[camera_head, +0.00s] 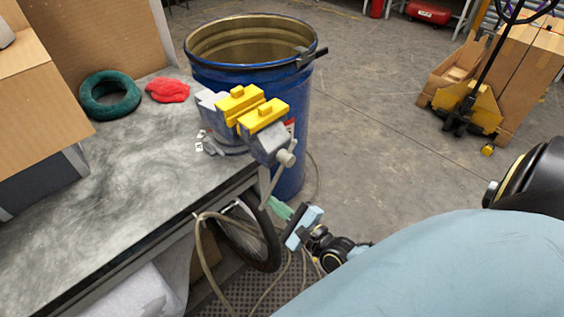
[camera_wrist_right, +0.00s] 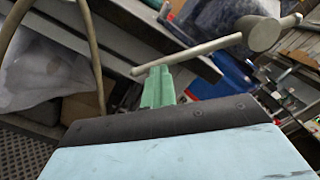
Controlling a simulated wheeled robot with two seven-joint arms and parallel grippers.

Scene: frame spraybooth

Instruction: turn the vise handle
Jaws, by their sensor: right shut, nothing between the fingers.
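The vise (camera_head: 247,122), grey with yellow jaw covers, is mounted at the corner of the workbench. Its handle (camera_head: 270,183) is a thin metal bar hanging down at a slant from the round screw end (camera_head: 286,158). In the right wrist view the handle bar (camera_wrist_right: 190,55) runs from the screw end (camera_wrist_right: 262,33) down to the left. My right gripper (camera_head: 281,210) is shut and empty. Its green fingertips (camera_wrist_right: 158,85) are close to the bar's free end; I cannot tell whether they touch. My left gripper is not in view.
The workbench (camera_head: 130,165) holds a green ring (camera_head: 110,95), a red cloth (camera_head: 167,90) and cardboard boxes. A blue drum (camera_head: 295,110) stands just behind the vise. A wheel (camera_head: 250,235) and a hose are below the bench edge. Open floor lies to the right.

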